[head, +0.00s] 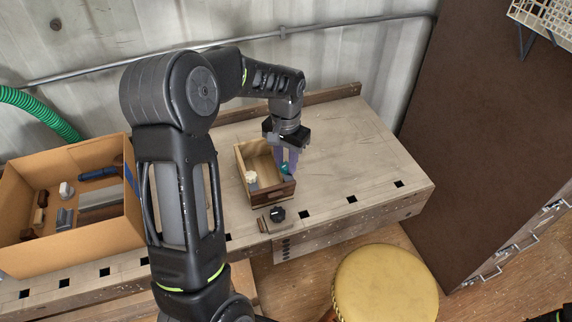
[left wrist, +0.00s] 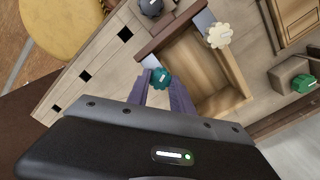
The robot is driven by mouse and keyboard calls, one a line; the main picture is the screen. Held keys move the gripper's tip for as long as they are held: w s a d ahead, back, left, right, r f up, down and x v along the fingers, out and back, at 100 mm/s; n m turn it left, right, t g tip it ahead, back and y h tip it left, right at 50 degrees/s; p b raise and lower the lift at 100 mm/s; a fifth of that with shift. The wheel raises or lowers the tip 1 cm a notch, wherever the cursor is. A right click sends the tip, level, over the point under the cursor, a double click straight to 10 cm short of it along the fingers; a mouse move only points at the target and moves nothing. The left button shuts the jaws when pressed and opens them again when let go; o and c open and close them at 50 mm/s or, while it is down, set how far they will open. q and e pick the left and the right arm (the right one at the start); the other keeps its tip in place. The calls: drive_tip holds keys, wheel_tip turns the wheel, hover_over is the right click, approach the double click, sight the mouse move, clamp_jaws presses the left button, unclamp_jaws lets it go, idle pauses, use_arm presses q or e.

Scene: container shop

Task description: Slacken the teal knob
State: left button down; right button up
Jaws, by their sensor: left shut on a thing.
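The teal knob (head: 284,169) sits at the right end of a wooden box (head: 242,160) on the workbench. It also shows in the left wrist view (left wrist: 161,78), where it has a scalloped rim. My left gripper (head: 287,164) comes down from above, with its purple fingers shut on the teal knob, one on each side. In the left wrist view the gripper fingers (left wrist: 162,88) reach up to the knob. A cream knob (head: 251,177) is on the same box, to the left of the teal one.
A black knob (head: 277,213) stands on a block in front of the box. A green knob (left wrist: 303,83) shows at the right of the left wrist view. A cardboard box (head: 108,146) with loose parts stands at the left. The bench's right part is clear. A yellow stool (head: 385,285) stands in front.

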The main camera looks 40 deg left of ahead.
sight(285, 164)
use_arm(q)
drive_tip(key=n+b, duration=0.1)
drive_tip(key=n, duration=0.2)
drive_tip(key=shift+n, duration=1.7)
drive_tip(key=c, duration=1.1)
unclamp_jaws()
wheel_tip(285, 164, up, 8)
drive_tip(key=shift+f+b, duration=0.1)
drive_tip(key=shift+b, duration=0.45)
